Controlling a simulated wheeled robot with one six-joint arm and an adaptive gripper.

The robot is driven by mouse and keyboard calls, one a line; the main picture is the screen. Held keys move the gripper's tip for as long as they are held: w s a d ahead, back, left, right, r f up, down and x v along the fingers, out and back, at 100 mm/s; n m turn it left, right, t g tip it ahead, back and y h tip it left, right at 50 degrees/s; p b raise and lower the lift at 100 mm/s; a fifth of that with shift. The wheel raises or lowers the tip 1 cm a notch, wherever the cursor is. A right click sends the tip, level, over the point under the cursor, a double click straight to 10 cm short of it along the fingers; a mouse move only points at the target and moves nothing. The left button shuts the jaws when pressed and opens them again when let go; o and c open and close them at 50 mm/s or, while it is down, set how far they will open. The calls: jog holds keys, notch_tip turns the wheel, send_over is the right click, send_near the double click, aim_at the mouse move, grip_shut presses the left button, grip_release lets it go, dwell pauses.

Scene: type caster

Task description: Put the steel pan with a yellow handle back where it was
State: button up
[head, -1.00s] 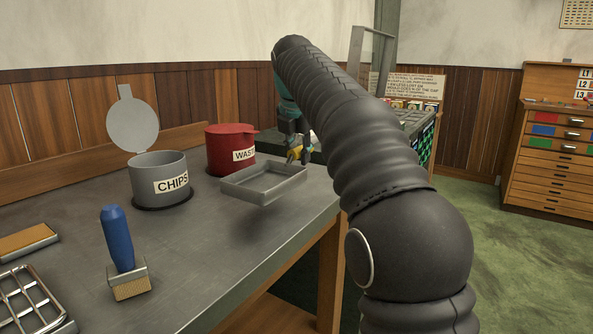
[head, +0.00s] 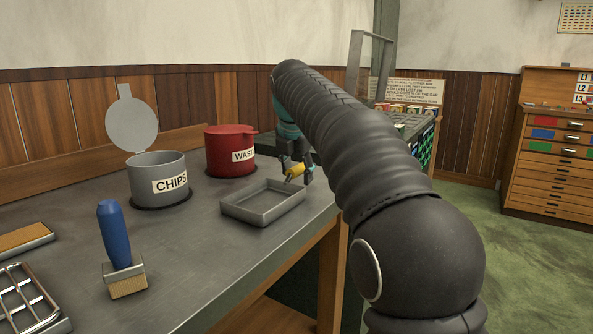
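The steel pan (head: 240,216) is a shallow grey rectangular tray. It appears to rest flat on the workbench near its right edge, in front of the red waste can. Its yellow handle (head: 297,170) sticks up at the back right corner. My gripper (head: 297,172), teal with dark fingers, is at that handle, with a finger showing on its right side. The gripper is small in the picture, so I cannot tell whether the fingers are shut on the handle or apart from it.
A grey CHIPS can (head: 145,185) with its lid up and a red WASTE can (head: 228,160) stand behind the pan on the workbench (head: 185,250). A blue-handled brush (head: 118,240) and a wire rack (head: 25,300) are at the left. Bare bench lies between brush and pan.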

jog(key=shift+r, duration=0.1)
jog(key=p+v, duration=0.2)
jog(key=v, duration=1)
jog(key=s+d+f+m, duration=0.2)
jog(key=s+d+m, duration=0.2)
jog(key=s+m, duration=0.3)
jog(key=s+d+f+m, duration=0.3)
jog(key=s+f+m, duration=0.7)
jog(key=s+f, duration=0.2)
jog(key=s+d+f+m+y, duration=0.1)
jog(key=s+d+f+m, duration=0.2)
jog(key=s+f+m, duration=0.8)
notch_tip(320, 180, down, 4)
jog(key=shift+s+f+t, duration=0.1)
jog(key=shift+s+t, duration=0.2)
jog(key=shift+s, duration=0.85)
